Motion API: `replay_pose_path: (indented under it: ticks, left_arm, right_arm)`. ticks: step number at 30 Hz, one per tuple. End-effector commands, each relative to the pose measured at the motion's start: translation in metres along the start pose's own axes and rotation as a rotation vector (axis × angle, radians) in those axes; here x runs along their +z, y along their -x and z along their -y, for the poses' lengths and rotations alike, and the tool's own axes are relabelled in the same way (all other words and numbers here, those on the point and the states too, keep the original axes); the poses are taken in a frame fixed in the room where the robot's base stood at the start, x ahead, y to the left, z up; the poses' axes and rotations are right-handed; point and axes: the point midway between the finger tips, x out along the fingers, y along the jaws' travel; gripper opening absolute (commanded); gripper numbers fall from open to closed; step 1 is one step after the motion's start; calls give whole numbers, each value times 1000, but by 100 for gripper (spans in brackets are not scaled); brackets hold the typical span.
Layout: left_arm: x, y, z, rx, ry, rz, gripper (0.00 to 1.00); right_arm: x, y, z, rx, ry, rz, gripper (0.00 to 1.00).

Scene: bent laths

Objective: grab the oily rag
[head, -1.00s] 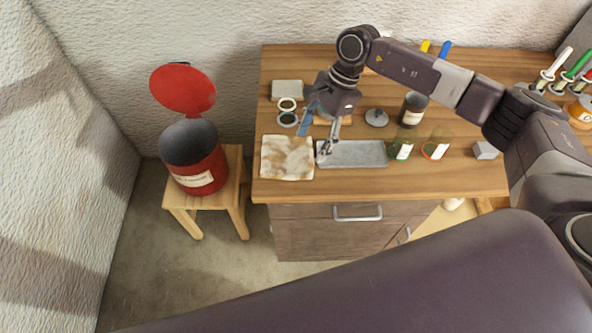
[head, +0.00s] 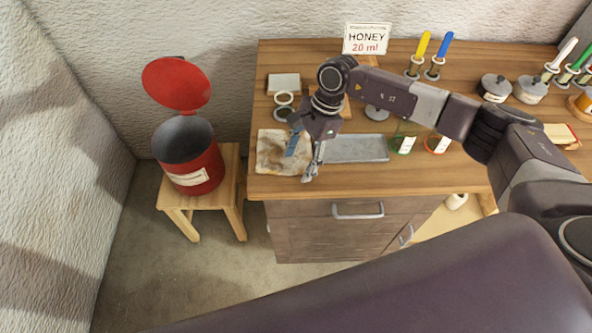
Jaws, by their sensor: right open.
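The oily rag (head: 273,152), a cream cloth with brown stains, lies flat at the left front of the wooden worktop. My right gripper (head: 308,177) is open and empty. It points down beside the rag's right edge, near the worktop's front edge, and part of the gripper covers the rag's right side. I cannot tell how high its fingertips are above the wood. My left gripper is out of view.
A metal tray (head: 357,149) lies right of my right gripper. Small jars (head: 403,143) stand beyond it. A red bin (head: 190,160) with its lid raised stands on a wooden stool (head: 232,190) left of the worktop. A honey sign (head: 367,38) stands at the back.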

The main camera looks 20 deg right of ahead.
Motion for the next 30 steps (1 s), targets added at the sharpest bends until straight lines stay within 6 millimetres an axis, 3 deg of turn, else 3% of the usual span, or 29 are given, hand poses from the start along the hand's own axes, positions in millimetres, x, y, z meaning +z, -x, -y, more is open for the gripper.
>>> replay_pose_path:
  ticks: [14,30]
  left_arm:
    - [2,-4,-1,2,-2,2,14]
    - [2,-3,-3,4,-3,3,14]
  right_arm:
    - [0,-5,0,0,0,0,58]
    - [-1,-6,-3,8,-2,-2,28]
